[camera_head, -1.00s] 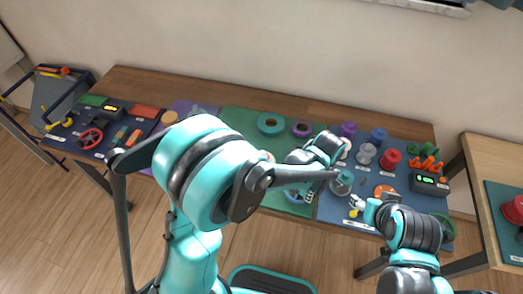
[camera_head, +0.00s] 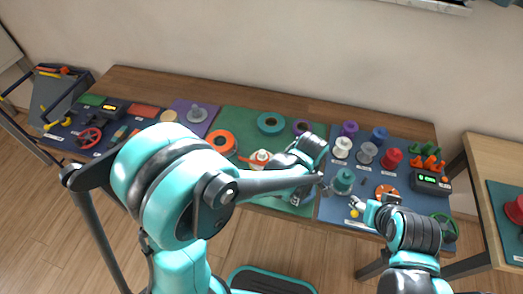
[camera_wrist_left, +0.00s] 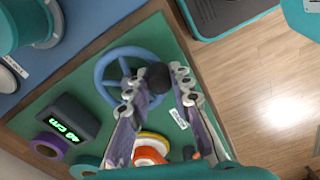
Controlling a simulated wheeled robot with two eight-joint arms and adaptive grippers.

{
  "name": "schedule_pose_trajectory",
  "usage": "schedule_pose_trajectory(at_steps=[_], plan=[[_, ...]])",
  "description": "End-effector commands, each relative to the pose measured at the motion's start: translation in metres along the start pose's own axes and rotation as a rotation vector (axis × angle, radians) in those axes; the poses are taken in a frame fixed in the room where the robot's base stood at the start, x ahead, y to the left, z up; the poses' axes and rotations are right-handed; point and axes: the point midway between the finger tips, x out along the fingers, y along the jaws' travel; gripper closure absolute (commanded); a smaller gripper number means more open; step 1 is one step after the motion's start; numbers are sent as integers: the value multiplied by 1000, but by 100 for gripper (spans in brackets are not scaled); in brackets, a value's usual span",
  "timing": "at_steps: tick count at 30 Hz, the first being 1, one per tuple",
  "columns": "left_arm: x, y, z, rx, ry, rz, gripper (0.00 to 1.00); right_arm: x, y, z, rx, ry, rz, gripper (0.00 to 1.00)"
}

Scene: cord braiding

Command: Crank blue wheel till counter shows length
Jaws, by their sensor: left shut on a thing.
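The blue wheel (camera_wrist_left: 104,86) shows in the left wrist view as a spoked ring on the green mat, with a dark round knob (camera_wrist_left: 158,77) at its rim. My left gripper (camera_wrist_left: 160,84) is shut on this knob, one finger on each side. The counter (camera_wrist_left: 66,126) is a dark box beside the wheel; its green digits are tilted and seem to read 40 cm. In the head view my left gripper (camera_head: 296,199) is largely hidden by my forearm, as is the wheel. My right gripper (camera_head: 359,204) hovers over the blue mat; its finger opening is unclear.
An orange ring (camera_head: 221,142) and a white spool with a red part (camera_head: 260,159) lie on the green mat. Several coloured spools and a second display box (camera_head: 431,181) occupy the right mat.

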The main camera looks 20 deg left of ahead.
Motion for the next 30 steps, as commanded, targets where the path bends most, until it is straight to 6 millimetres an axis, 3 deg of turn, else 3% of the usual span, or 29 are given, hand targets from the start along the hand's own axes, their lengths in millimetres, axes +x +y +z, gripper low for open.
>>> schedule_pose_trajectory(at_steps=[8, 15, 30], plan=[[0, -4, -13, -3, 1, -3, 100, -2, 0, -2, 0, 0, 0, 43], [-2, -4, -12, 0, 1, -3, 100, -12, 0, -9, 0, 0, 0, 43], [0, -1, -32, -1, 2, -2, 100, -10, 0, -7, 0, 0, 0, 43]])
